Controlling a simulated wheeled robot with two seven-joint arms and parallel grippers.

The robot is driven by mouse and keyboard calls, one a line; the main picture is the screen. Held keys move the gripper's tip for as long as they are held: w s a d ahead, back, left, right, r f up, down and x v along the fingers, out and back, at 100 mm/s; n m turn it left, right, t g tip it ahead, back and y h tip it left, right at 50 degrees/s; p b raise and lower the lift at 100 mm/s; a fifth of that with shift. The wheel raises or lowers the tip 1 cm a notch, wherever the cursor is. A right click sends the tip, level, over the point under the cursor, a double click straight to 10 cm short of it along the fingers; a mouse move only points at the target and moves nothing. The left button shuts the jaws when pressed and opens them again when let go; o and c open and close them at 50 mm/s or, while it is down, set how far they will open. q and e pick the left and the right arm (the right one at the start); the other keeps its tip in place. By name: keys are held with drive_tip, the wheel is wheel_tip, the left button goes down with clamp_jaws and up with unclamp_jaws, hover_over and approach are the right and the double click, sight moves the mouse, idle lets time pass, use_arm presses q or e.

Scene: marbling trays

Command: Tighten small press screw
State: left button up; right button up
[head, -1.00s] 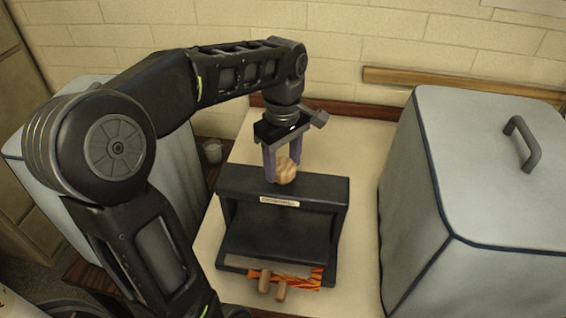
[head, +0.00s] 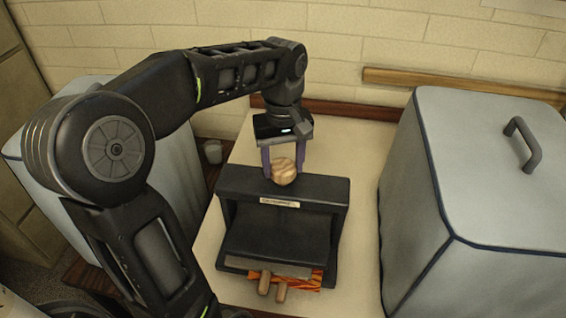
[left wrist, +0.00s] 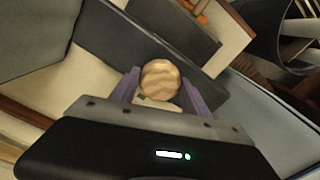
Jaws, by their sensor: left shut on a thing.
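The small press (head: 240,187) is a black frame on the pale table, with a label on its top beam. Its screw knob (head: 284,172), a round striped wooden ball, sits on top of the beam. My left gripper (head: 283,166) points down over the beam, its purple fingers on both sides of the knob and shut on it. In the left wrist view the knob (left wrist: 160,80) lies between the two fingers. The screw shaft under the knob is hidden. A flame-patterned piece with two wooden pegs (head: 281,292) sticks out at the press's front. My right gripper is not in view.
A large grey covered box (head: 411,215) with a handle stands at the right. Another grey covered block (head: 180,175) stands at the left behind my arm. A small cup (head: 212,152) is left of the table. Pale tabletop (head: 362,215) is clear right of the press.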

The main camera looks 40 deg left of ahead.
sight(283, 165)
use_arm(q)
drive_tip(key=o, duration=1.4)
drive_tip(key=shift+r, duration=0.5)
wheel_tip(283, 165, up, 6)
drive_tip(key=shift+p, duration=1.2)
drive_tip(key=shift+r+p, duration=0.5)
drive_tip(key=shift+f, duration=0.1)
